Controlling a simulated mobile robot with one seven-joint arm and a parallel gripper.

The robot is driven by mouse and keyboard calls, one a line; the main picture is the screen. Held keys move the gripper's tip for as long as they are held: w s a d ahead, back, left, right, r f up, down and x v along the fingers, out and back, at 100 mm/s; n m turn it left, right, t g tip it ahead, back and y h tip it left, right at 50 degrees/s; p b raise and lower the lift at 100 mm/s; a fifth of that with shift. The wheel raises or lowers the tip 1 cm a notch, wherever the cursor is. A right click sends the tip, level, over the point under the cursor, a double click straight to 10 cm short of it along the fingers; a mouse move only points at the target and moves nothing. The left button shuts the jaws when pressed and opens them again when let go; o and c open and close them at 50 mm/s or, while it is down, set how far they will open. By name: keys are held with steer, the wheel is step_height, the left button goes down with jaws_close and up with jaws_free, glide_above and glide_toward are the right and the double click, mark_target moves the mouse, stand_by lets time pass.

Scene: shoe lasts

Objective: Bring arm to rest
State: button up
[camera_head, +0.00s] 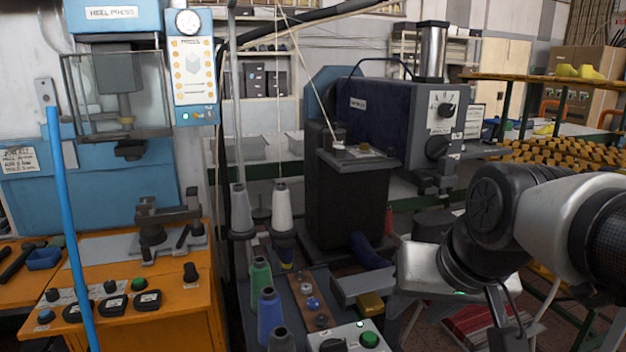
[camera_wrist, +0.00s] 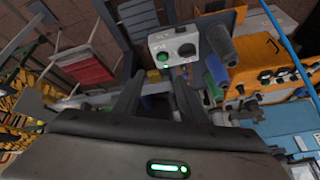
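My arm reaches in from the right edge in the head view, its black and pale grey links bent above the floor. My gripper (camera_wrist: 157,92) shows in the wrist view with two dark fingers standing apart and nothing visible between them. In that view, beyond the fingertips, is a pale control box (camera_wrist: 174,48) with a green button and a dark knob. The same box (camera_head: 350,338) is at the bottom middle of the head view. I cannot tell whether the gripper touches anything. In the head view the fingers are not clearly visible.
A dark blue machine (camera_head: 385,125) stands behind the arm. Thread cones (camera_head: 282,212) and spools stand left of it. An orange bench (camera_head: 150,320) with a blue heel press (camera_head: 115,20) is at the left. Yellow lasts (camera_head: 565,153) cover a rack at the right.

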steer(key=s+f+n+h, duration=0.1)
steer(key=s+f, duration=0.1)
steer(key=s, duration=0.5)
step_height(320, 180, up, 14)
steer(key=p, duration=1.4)
steer(key=shift+w+a+r+p, duration=0.25)
steer(key=shift+w+a+p, duration=0.1)
steer(key=shift+p, duration=0.05)
